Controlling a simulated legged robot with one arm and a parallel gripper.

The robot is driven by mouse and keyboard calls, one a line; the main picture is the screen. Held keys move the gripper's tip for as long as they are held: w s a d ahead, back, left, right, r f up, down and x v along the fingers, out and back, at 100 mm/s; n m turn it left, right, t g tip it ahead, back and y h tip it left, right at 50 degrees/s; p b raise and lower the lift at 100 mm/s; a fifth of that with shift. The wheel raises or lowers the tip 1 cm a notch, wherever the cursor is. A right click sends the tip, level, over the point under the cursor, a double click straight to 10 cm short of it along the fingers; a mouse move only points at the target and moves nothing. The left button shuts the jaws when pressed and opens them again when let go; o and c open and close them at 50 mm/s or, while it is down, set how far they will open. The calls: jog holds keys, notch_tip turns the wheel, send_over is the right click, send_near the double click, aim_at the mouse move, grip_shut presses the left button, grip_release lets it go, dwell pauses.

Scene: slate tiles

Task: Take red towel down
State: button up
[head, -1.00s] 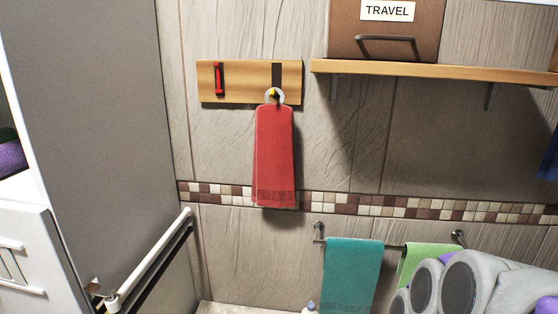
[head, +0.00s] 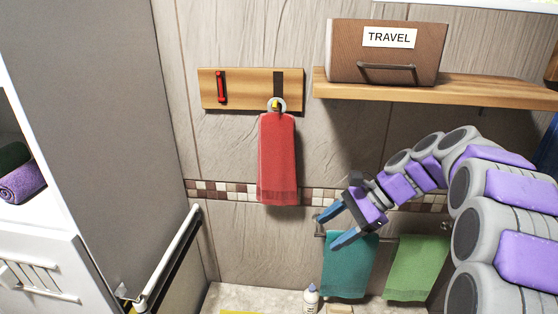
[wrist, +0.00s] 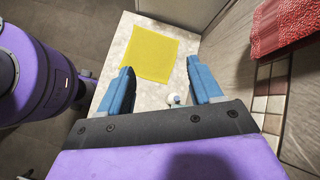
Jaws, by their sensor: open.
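The red towel (head: 277,160) hangs by a ring (head: 276,104) from a hook on a wooden board (head: 240,92) on the tiled wall. Part of it also shows at the top right of the wrist view (wrist: 285,28). My gripper (head: 327,231) is open and empty, to the right of and below the towel in the head view, apart from it. In the wrist view its two blue fingers (wrist: 163,92) are spread with nothing between them.
A teal towel (head: 348,265) and a green towel (head: 415,267) hang on a rail below my arm. A wooden shelf (head: 480,95) holds a TRAVEL box (head: 388,52). Below are a yellow cloth (wrist: 153,54) and a bottle (head: 311,297). A white bar (head: 170,255) is at left.

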jog(key=w+d+r+m+t+y+p, duration=0.1)
jog(key=w+d+r+m+y+p, duration=0.15)
jog(key=w+d+r+p, duration=0.35)
jog(key=w+d+r+m+t+y+p, duration=0.1)
jog(key=w+d+r+m+y+p, duration=0.15)
jog(key=w+d, duration=0.45)
jog(key=b, duration=0.3)
send_near(277, 163)
jog(key=shift+m+h, duration=0.3)
jog(key=shift+h, duration=0.1)
jog(key=a, duration=0.1)
jog(key=w+a+f, duration=0.1)
jog(key=a, duration=0.1)
jog(key=w+a+f, duration=0.1)
jog(key=a, duration=0.1)
jog(key=shift+f, duration=0.25)
jog(key=shift+x, duration=2.6)
jog(key=c, duration=1.1)
jog(key=shift+r, duration=0.1)
